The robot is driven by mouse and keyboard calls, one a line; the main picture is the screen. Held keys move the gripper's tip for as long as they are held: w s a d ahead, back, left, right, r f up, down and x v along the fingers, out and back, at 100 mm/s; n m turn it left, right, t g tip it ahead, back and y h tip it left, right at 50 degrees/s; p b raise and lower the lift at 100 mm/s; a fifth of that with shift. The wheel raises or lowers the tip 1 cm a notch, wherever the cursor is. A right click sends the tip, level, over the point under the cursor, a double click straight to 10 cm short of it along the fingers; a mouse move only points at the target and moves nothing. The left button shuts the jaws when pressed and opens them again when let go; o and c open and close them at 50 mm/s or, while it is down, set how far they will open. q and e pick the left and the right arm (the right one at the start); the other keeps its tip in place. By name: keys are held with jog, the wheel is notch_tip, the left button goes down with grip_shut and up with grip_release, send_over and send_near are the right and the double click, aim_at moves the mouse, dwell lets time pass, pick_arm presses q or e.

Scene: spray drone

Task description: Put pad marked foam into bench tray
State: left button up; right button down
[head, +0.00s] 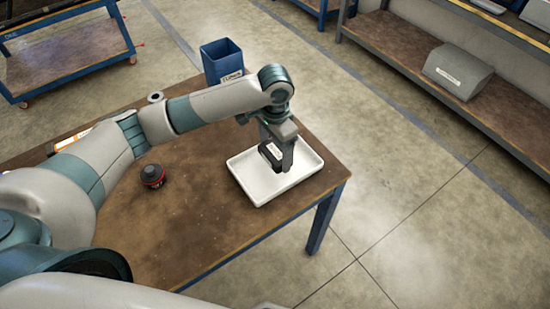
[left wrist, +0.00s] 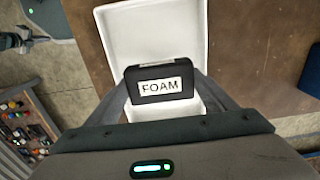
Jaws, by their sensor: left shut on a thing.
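The black pad with a white FOAM label (left wrist: 160,84) is between the fingers of my left gripper (left wrist: 160,92). In the head view the left gripper (head: 278,156) points down over the white bench tray (head: 250,188), shut on the dark pad (head: 270,154). The pad is inside the tray's outline; whether it touches the tray floor I cannot tell. The tray also shows in the left wrist view (left wrist: 150,30) and looks otherwise empty. The right gripper is not in view.
The tray stands near the right corner of the brown bench (head: 190,225). Bench in front is clear.

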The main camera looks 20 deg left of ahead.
aim_at(275, 160)
pick_arm(q)
jog(key=shift+f, duration=0.3)
notch_tip(275, 160, down, 3)
jog(key=shift+f+p, duration=0.15)
jog(key=shift+p, duration=0.45)
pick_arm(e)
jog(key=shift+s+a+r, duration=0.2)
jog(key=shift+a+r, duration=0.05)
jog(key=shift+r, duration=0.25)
pick_arm(q)
jog(key=shift+f, duration=0.1)
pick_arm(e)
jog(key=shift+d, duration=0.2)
pick_arm(q)
jog(key=o, duration=1)
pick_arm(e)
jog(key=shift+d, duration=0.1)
